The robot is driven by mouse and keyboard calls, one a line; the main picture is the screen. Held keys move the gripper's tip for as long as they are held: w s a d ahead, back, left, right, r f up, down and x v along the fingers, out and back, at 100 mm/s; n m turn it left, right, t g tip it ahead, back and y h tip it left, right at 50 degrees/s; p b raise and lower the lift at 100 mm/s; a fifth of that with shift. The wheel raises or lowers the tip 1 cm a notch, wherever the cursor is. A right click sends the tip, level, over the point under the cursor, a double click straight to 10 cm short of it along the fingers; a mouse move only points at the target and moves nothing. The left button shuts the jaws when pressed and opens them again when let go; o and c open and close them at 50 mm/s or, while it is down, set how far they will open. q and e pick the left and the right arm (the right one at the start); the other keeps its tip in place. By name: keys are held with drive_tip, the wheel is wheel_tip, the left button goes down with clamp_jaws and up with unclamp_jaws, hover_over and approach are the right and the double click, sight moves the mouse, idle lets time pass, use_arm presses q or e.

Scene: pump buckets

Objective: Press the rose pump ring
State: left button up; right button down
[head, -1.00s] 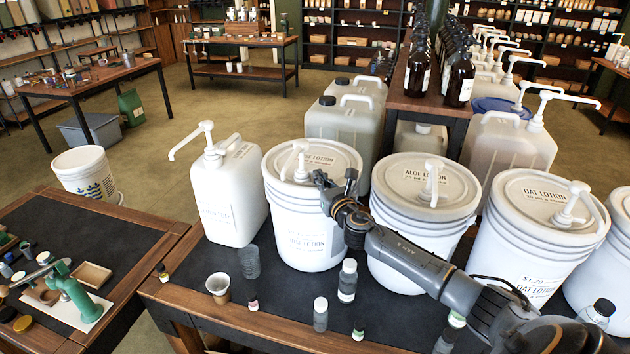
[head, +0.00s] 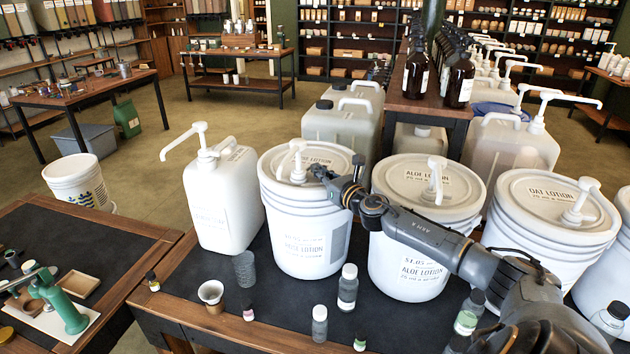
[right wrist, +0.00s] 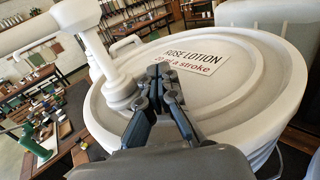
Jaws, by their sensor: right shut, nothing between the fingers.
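The rose lotion bucket (head: 300,235) is a white tub on the dark table mat, with a white pump (head: 297,160) standing on its lid. The pump's ring (head: 297,178) is the white collar at its foot. In the right wrist view the ring (right wrist: 121,92) shows just left of my fingertips, and the lid label (right wrist: 185,60) lies beyond them. My right gripper (head: 322,172) is over the lid, close on the right of the pump. In the right wrist view the right gripper (right wrist: 162,75) is shut with nothing in it. Whether it touches the ring I cannot tell. My left gripper is not in view.
The aloe lotion bucket (head: 410,255) and oat lotion bucket (head: 535,235) stand to the right, my arm crossing before the aloe one. A white jug with a pump (head: 222,200) stands left. A cup (head: 211,296) and several small bottles (head: 347,290) are in front.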

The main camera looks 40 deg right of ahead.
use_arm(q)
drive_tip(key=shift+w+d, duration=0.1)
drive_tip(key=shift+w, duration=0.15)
use_arm(e)
drive_tip(key=shift+w+d, duration=0.15)
drive_tip(key=shift+w, duration=0.1)
drive_tip(key=shift+s, duration=0.1)
idle(0.3)
drive_tip(key=shift+s+f, duration=0.15)
drive_tip(key=shift+s, duration=0.45)
drive_tip(key=s+a, duration=0.1)
drive_tip(key=s, duration=0.9)
drive_tip(key=shift+s+a, duration=0.25)
